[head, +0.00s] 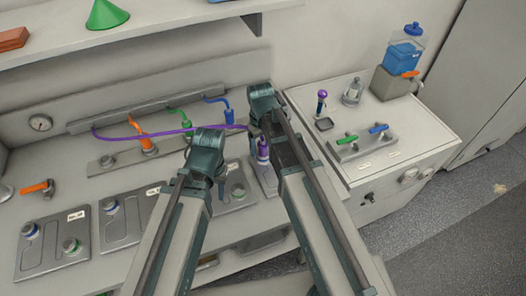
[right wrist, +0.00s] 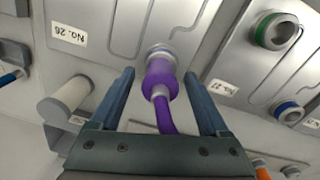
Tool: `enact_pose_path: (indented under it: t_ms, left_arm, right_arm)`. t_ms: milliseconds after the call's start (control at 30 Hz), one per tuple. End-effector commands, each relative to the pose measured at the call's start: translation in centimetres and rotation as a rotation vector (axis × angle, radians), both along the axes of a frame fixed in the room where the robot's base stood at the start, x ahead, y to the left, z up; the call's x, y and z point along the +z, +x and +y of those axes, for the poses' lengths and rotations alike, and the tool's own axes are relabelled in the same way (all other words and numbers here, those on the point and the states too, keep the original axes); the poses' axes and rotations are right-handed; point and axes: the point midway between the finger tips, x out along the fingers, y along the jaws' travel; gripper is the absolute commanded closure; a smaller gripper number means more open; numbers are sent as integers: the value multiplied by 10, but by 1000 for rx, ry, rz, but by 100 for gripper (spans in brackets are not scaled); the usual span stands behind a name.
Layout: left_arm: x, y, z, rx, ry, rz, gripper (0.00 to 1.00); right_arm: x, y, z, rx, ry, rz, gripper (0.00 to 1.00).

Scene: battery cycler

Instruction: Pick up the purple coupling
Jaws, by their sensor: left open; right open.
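The purple coupling (head: 263,149) stands upright near the right end of the bench, with a purple hose (head: 180,130) running left from the area of its top. In the right wrist view the coupling (right wrist: 160,80) is seated on a metal port of a plate, its hose running down towards my gripper. My right gripper (right wrist: 160,75) is open, one finger on each side of the coupling, with a visible gap at both. In the head view my right arm hides its fingers. My left gripper (head: 206,152) is open and apart from the coupling, left of it; its fingers are hard to make out.
Numbered metal plates (head: 122,217) with ports line the bench. Orange (head: 148,144), green (head: 186,121) and blue (head: 228,114) couplings stand behind. A side cabinet (head: 420,143) at right carries handles and a blue container (head: 403,55). A beige peg (right wrist: 66,102) stands left of my right gripper.

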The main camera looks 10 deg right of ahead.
Motion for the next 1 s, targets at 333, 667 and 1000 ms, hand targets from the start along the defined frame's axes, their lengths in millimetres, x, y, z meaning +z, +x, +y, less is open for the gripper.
enact_pose_path:
  t_ms: [333, 667, 1000]
  left_arm:
    - [1, 0, 0, 0, 0, 0, 56]
    - [1, 0, 0, 0, 0, 0, 56]
    - [3, 0, 0, 0, 0, 0, 56]
  right_arm:
    - [1, 0, 0, 0, 0, 0, 62]
    - [1, 0, 0, 0, 0, 0, 100]
    - [3, 0, 0, 0, 0, 0, 100]
